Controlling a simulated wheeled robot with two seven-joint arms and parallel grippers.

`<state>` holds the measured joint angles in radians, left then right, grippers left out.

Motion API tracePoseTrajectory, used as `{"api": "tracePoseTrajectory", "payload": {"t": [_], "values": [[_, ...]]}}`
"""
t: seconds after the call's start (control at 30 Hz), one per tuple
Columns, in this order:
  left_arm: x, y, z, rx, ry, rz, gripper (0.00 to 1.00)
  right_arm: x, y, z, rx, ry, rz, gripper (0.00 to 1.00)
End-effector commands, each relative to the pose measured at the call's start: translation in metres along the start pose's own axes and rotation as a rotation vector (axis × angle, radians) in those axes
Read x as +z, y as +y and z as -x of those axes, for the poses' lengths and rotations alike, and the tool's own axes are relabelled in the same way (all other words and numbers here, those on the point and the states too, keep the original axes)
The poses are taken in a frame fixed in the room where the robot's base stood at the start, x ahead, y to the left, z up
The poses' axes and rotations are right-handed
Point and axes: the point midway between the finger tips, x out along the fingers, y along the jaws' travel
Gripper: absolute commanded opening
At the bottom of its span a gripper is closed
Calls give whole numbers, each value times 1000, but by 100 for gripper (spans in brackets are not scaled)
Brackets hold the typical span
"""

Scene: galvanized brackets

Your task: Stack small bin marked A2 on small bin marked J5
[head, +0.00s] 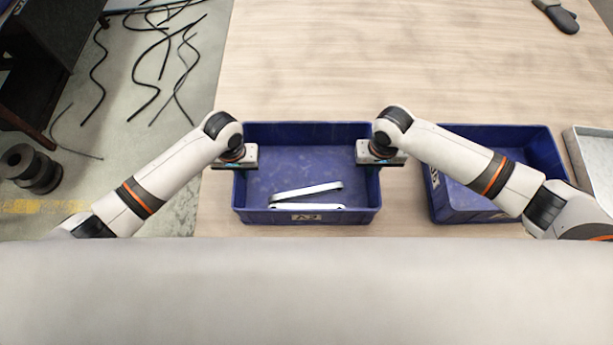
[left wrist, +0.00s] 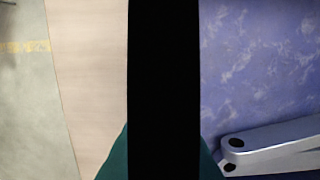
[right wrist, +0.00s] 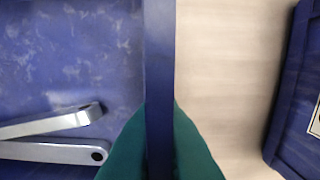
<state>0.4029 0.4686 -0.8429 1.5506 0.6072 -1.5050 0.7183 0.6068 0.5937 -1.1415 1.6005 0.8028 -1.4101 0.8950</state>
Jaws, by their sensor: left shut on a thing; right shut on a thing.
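The blue small bin marked A2 (head: 306,217) stands on the table in the middle of the head view, with galvanized brackets (head: 306,190) lying in it. My left gripper (head: 234,163) is shut on its left wall; in the left wrist view the wall shows as a black band (left wrist: 163,80). My right gripper (head: 381,161) is shut on its right wall (right wrist: 159,60). A second blue bin (head: 545,150) stands to the right, partly hidden by my right arm; its label is only partly seen and I cannot read it.
A pale grey tray (head: 590,150) stands at the table's right edge, beyond the second bin. A dark object (head: 557,15) lies at the far right. The table (head: 400,65) behind the bins is clear. Black cables (head: 160,60) and a dark spool-like part (head: 28,167) are on the floor at left.

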Motion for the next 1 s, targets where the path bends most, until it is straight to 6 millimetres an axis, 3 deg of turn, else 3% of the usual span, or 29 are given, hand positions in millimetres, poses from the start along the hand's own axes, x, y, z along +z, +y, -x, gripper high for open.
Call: {"api": "tracePoseTrajectory", "payload": {"t": [0.27,0.73,1.0], "values": [[1,0,7,-1,-3,0,0,1,0,7,0,-2,-1,0],[1,0,49,-1,-2,1,0,1,0,48,0,-1,-1,0],[1,0,52,0,-2,1,0,0,0,51,-1,-1,-1,0]]}}
